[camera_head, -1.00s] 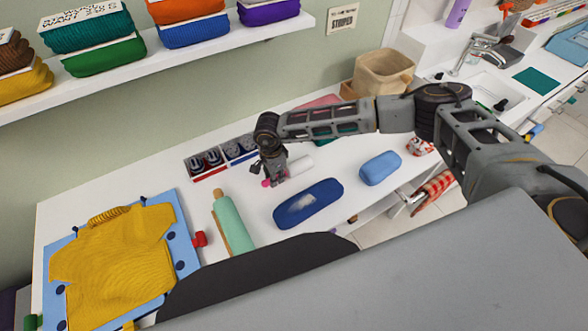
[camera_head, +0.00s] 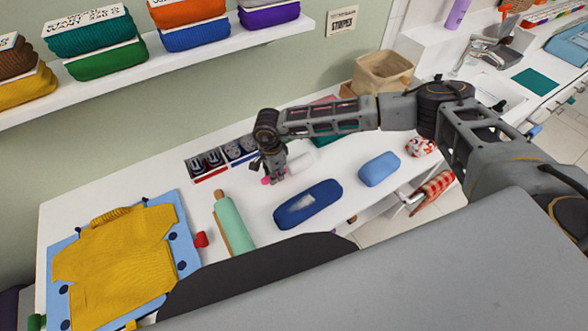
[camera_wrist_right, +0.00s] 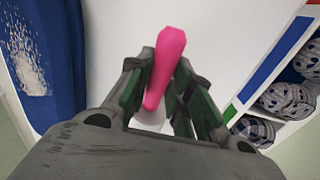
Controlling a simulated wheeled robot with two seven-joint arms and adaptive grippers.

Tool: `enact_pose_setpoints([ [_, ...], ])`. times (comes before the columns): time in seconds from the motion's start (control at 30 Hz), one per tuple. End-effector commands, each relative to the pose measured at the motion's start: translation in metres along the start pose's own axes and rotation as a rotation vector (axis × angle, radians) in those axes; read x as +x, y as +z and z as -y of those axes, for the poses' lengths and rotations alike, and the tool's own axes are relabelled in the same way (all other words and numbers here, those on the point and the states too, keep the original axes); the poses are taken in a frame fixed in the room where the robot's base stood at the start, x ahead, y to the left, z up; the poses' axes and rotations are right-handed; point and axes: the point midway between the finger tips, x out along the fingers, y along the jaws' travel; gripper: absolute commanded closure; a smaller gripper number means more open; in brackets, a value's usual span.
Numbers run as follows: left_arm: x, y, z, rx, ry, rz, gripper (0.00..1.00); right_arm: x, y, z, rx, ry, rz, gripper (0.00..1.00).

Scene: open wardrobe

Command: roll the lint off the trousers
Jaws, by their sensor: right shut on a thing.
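The lint roller has a pink handle (camera_wrist_right: 165,62) and a white roll (camera_head: 301,162), and it lies on the white counter. My right gripper (camera_head: 273,175) is low over the counter with its fingers (camera_wrist_right: 170,95) shut on the pink handle. In the head view the gripper hides part of the roller. The dark blue trousers (camera_head: 325,193), folded into a rounded bundle, lie just right of and nearer than the gripper. They bear a pale lint patch (camera_head: 300,203), which also shows in the right wrist view (camera_wrist_right: 27,65). My left gripper is not in view.
A mint-green roll (camera_head: 232,225) lies left of the trousers, and a lighter blue bundle (camera_head: 379,169) lies right of them. A divided box (camera_head: 208,163) stands behind the gripper. A yellow garment (camera_head: 115,255) lies on a blue board. A beige basket (camera_head: 383,72) stands at the back.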

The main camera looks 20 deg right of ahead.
Motion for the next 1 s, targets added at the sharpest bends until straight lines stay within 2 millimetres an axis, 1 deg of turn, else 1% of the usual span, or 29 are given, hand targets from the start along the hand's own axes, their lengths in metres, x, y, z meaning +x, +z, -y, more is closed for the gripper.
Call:
enact_pose_setpoints([
  [0.03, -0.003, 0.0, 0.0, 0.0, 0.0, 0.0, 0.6, -0.004, 0.0, 0.0, 0.0, -0.001, 0.0, 1.0],
  [0.6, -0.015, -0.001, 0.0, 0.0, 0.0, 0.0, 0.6, -0.032, 0.0, 0.0, 0.0, -0.001, 0.0, 1.0],
  [1.0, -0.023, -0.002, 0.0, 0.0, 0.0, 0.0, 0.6, -0.048, 0.0, 0.0, 0.0, 0.0, -0.001, 1.0],
])
